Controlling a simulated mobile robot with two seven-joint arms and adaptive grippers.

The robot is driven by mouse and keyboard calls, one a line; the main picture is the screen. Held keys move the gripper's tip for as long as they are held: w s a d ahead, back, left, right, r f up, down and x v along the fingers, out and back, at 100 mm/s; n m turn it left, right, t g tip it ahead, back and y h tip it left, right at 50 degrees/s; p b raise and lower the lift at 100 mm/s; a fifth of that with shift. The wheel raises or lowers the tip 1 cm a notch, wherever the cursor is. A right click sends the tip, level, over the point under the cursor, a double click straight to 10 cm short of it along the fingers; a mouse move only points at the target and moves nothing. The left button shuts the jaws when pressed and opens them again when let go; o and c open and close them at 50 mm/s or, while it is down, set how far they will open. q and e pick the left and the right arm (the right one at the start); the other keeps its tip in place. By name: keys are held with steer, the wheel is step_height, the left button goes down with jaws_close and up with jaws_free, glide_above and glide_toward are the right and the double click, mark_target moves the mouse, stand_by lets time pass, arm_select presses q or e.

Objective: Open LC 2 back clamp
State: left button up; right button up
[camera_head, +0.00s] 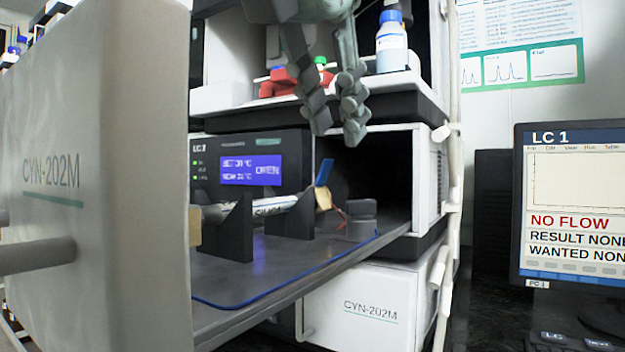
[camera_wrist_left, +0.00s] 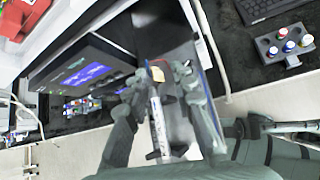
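A white printed column (camera_head: 272,206) lies in two dark stands (camera_head: 235,228) on the pulled-out grey shelf (camera_head: 285,262). At its back end sits a tan block (camera_head: 322,199) with a raised blue lever (camera_head: 324,172); this looks like the back clamp. In the left wrist view the column (camera_wrist_left: 157,122) lies between my fingers, with the tan block (camera_wrist_left: 157,73) near the tips. My left gripper (camera_head: 338,132) hangs open and empty above the clamp, fingers pointing down; it also shows in the left wrist view (camera_wrist_left: 160,80). My right gripper is not seen.
A large CYN-202M front panel (camera_head: 95,170) blocks the left. The display unit (camera_head: 252,172) stands behind the column. A grey round piece (camera_head: 362,210) is on the shelf right of the clamp. Bottles and red items sit above. A monitor (camera_head: 570,200) reads LC 1, NO FLOW.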

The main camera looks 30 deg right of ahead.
mark_target(328, 159)
arm_select(q)
steer(key=shift+t+y, duration=0.3)
steer(key=shift+t, duration=0.2)
steer(key=shift+w+a+x, duration=0.15)
steer(key=shift+w+x, duration=0.05)
steer(key=shift+x, duration=1.1)
steer(key=shift+w+a+x, duration=0.15)
steer(key=shift+w+x, duration=0.05)
steer(key=shift+x, duration=1.15)
steer(key=shift+w+a+x, duration=0.2)
steer(key=shift+x, duration=1.1)
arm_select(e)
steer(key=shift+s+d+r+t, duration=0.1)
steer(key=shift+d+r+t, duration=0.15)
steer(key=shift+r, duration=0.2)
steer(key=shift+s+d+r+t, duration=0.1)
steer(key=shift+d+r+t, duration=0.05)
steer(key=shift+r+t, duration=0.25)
arm_select(q)
steer(key=shift+r, duration=0.2)
jaws_close()
